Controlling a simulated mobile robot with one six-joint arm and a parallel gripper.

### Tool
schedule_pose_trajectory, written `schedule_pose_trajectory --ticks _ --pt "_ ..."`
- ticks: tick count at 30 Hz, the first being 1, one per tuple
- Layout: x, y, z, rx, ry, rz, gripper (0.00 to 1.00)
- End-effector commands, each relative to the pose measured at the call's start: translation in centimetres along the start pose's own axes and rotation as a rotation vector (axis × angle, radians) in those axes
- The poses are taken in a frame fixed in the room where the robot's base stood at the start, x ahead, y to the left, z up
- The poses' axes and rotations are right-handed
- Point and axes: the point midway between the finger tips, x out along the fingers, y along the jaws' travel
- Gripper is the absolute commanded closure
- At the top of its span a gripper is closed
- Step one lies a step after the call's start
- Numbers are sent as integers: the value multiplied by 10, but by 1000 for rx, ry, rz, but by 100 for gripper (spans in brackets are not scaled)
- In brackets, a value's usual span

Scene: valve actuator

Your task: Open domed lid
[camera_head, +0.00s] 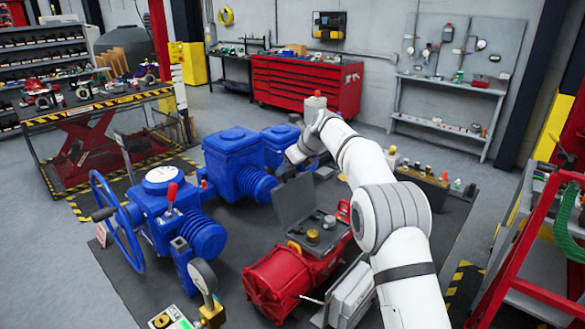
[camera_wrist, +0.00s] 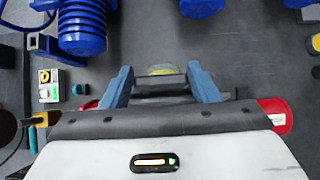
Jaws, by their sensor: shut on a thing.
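A red actuator (camera_head: 283,285) stands on the dark mat, with a grey box on top. The grey lid (camera_head: 296,202) of this box is raised and tilted up, and brass and grey fittings (camera_head: 313,236) show in front of it. My gripper (camera_head: 286,166) is at the lid's upper edge, partly hidden by my wrist. In the wrist view its two blue-grey fingers (camera_wrist: 160,78) close on a grey bar (camera_wrist: 160,84), which seems to be part of the lid. A yellowish round thing (camera_wrist: 160,70) shows behind the bar. The lid's domed shape cannot be made out.
A large blue valve actuator (camera_head: 232,155) with a handwheel (camera_head: 118,222) stands to the left, close to my gripper. A pressure gauge (camera_head: 203,275) is at the front. A red ladder-like frame (camera_head: 510,260) stands at the right. Open floor lies behind.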

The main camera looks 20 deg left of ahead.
Motion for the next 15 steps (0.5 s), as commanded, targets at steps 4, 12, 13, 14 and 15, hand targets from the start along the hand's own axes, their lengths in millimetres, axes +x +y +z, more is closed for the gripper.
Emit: schedule_pose_trajectory --ticks 4,12,13,14,15 --pt "-2 0 3 3 9 -3 86" --pt "-1 1 3 2 12 -3 87" --pt "-1 1 2 1 13 -3 87" --pt "-1 1 2 1 13 -3 87" --pt "-1 1 2 1 13 -3 45"
